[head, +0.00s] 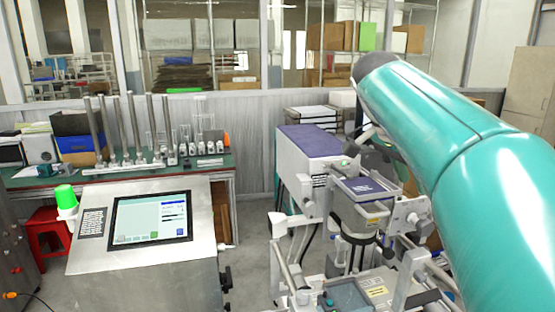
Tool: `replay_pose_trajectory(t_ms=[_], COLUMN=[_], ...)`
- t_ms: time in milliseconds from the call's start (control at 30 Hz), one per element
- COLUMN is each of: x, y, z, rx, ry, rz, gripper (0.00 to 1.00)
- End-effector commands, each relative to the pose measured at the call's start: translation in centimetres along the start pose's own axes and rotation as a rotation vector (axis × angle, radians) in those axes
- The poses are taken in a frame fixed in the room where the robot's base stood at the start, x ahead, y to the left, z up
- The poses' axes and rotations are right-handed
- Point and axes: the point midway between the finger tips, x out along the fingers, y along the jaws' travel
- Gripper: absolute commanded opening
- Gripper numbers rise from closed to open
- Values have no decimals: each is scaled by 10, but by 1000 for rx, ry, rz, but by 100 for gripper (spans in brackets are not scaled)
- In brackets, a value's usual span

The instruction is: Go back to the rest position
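My teal arm link fills the right side of the head view, rising from the bottom right to a dark end cap near the upper middle. My gripper cannot be made out. Grey and dark parts show just under the arm's upper end, but I cannot tell whether they are mine or the machine's. No film reel can be made out. A machine with a purple-topped white housing (312,140) stands below and left of the arm, partly hidden by it.
A steel console with a touchscreen (151,218) stands at the front left, a green-topped cup (65,197) at its edge. A green workbench (50,180) behind it bears metal posts and small parts. A red stool (44,236) is at far left. Grey floor shows between console and machine.

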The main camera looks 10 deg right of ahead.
Motion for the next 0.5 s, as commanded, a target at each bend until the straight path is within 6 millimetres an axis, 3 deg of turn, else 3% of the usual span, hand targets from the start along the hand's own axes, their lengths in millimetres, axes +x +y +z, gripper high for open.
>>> replay_pose_trajectory(t_ms=[167,500], x=[7,54], y=[21,85], z=[46,180], rx=[-255,-865], ry=[-47,-83], rz=[-109,-441], gripper=[37,37])
